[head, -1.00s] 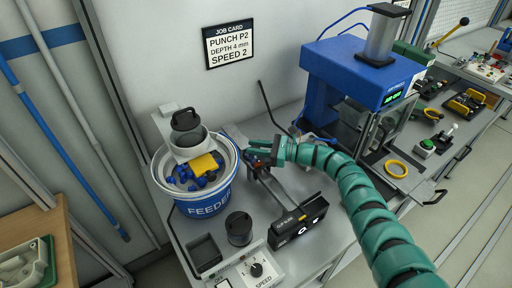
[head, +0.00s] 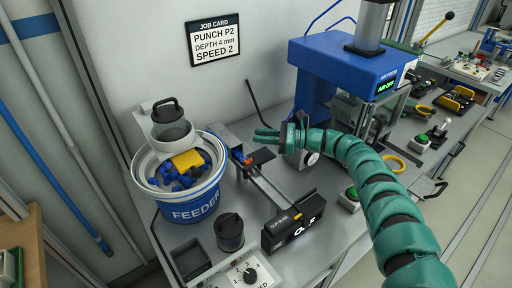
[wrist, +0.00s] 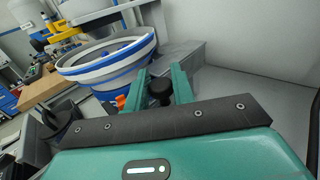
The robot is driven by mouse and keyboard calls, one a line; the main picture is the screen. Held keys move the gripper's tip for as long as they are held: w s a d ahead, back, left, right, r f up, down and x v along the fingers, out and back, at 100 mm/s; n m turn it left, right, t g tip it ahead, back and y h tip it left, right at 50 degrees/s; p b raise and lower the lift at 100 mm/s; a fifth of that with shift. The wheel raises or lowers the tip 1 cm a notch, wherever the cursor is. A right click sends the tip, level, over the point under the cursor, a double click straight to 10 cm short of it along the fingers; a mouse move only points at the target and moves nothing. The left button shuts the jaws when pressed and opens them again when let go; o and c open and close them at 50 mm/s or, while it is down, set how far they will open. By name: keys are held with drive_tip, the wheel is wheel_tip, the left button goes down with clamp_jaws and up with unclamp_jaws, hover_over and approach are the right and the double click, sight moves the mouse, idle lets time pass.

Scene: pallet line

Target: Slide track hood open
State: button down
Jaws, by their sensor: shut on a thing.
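My gripper (head: 264,136) reaches in from the right above the feeder track. In the wrist view its two green fingers (wrist: 161,88) stand on either side of a black knob (wrist: 160,92) and are shut on it. A grey box-like hood (wrist: 185,58) lies just beyond the knob. In the head view the hood (head: 229,137) shows as a grey shape beside the feeder bowl. The track (head: 266,188) runs from there towards the black counter box, its front length uncovered. My fingers hide the knob in the head view.
The white-rimmed feeder bowl (head: 195,207) with blue parts stands just left of the track. The black counter box (head: 290,222) is at the track's front end. The blue press (head: 345,72) stands to the right, close to my arm. A job card hangs behind.

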drive_tip(key=shift+w+d+f+b, duration=0.25)
drive_tip(key=shift+d+f+b, duration=0.1)
drive_tip(key=shift+d+b, duration=0.15)
drive_tip(key=shift+w+d+r, duration=0.1)
drive_tip(key=shift+r, duration=0.2)
drive_tip(key=c, duration=1.2)
unclamp_jaws()
drive_tip(key=shift+w+d, duration=0.1)
drive_tip(key=shift+d, duration=0.05)
drive_tip(key=shift+r, duration=0.1)
drive_tip(key=s+d+b, duration=0.1)
drive_tip(key=d, duration=0.6)
drive_tip(key=shift+s+d+b, duration=0.15)
drive_tip(key=shift+s+b, duration=0.15)
drive_tip(key=shift+b, duration=0.05)
